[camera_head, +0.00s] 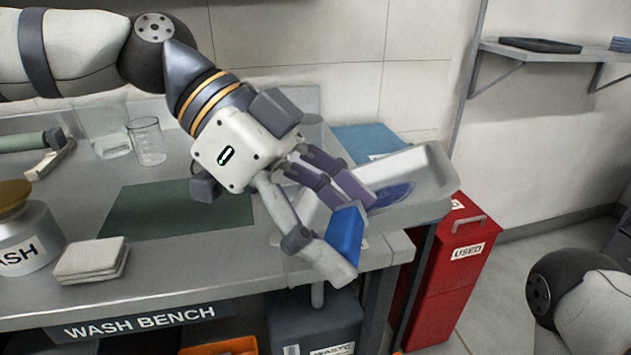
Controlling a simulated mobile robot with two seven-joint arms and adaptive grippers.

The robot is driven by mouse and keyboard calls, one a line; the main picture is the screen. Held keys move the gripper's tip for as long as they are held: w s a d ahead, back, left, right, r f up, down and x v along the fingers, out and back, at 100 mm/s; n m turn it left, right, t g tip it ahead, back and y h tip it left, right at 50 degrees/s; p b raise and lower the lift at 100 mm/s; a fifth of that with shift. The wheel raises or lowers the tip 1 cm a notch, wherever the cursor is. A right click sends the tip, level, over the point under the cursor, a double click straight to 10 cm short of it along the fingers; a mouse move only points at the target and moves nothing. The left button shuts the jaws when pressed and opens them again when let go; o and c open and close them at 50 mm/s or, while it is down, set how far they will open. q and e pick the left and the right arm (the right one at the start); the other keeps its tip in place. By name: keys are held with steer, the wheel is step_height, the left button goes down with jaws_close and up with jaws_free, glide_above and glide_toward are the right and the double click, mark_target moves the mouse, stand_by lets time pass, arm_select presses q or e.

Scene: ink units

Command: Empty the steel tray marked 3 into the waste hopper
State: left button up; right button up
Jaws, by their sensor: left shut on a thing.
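A pale steel tray (432,168) with a dark blue ink patch (391,196) on its floor is at the right end of the bench, reaching past the bench's edge. No number shows on it from here. My left gripper (350,212) is shut on the tray's left side, with a bright blue piece showing at the lower finger. I cannot tell whether the tray touches the bench. The waste hopper (316,328), a dark grey box with a partly cut-off label, stands low at the bench front, below my gripper. My right gripper is out of view.
The wash bench (180,270) carries a green mat (150,220), folded cloths (91,260), glass beakers (147,141) and a wash pot (28,237). A blue item (372,140) lies behind the tray. A red bin (452,270) marked USED stands right of the bench.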

arm_select(q)
step_height(320, 180, down, 8)
steer(key=s+d+t+y+p, duration=0.1)
steer(key=d+t+y+p, duration=0.1)
steer(key=y+p, duration=0.2)
steer(key=shift+d+y, duration=0.2)
steer(key=shift+y, duration=0.4)
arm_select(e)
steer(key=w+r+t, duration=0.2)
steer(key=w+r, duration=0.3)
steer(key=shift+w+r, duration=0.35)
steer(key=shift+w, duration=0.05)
arm_select(q)
steer(key=shift+r, duration=0.15)
